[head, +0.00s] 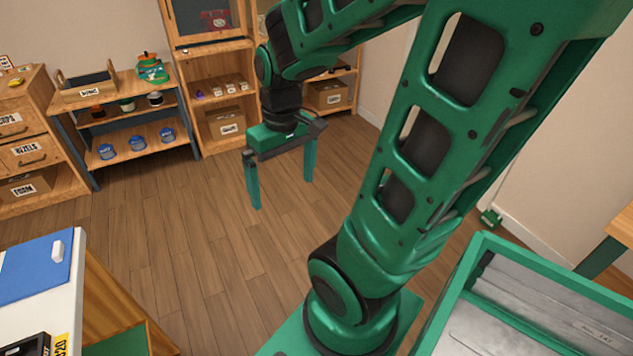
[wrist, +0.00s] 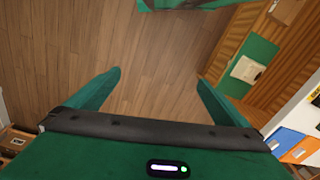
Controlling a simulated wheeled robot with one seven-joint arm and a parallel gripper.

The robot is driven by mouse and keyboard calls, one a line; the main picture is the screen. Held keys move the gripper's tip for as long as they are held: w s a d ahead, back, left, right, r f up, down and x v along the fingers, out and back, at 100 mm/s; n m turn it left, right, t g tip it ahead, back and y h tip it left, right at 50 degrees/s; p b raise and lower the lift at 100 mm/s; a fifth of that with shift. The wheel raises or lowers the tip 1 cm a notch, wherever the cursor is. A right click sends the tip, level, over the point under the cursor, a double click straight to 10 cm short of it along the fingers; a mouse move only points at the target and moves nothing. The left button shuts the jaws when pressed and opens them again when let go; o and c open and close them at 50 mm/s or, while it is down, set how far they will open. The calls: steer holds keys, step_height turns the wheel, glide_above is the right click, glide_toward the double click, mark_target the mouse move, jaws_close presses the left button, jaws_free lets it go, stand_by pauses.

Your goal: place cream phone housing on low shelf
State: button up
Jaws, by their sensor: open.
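My gripper (head: 284,193) hangs open and empty over the wooden floor, with its two green fingers spread apart. The wrist view also shows the gripper (wrist: 159,76) with nothing between its fingers. I cannot make out a cream phone housing for certain in either view. A dark-legged shelf unit stands at the back left; its lower shelf (head: 121,148) holds several blue-lidded jars (head: 137,142). I cannot tell which shelf is the low shelf of the task. My gripper is apart from every shelf.
A tall wooden cabinet (head: 210,55) with boxes stands at the back. Drawers (head: 22,125) stand far left. A white-topped bench with a blue mat (head: 36,268) is at lower left. A green-rimmed tray (head: 535,262) is at lower right. The middle floor is clear.

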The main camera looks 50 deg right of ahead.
steer(key=s+d+r+m, duration=0.2)
steer(key=s+m, duration=0.2)
steer(key=s, duration=0.4)
steer(key=shift+s+d+r+g, duration=0.15)
steer(key=shift+s+r+g, duration=0.15)
steer(key=shift+r, duration=0.1)
steer(key=shift+w, duration=0.15)
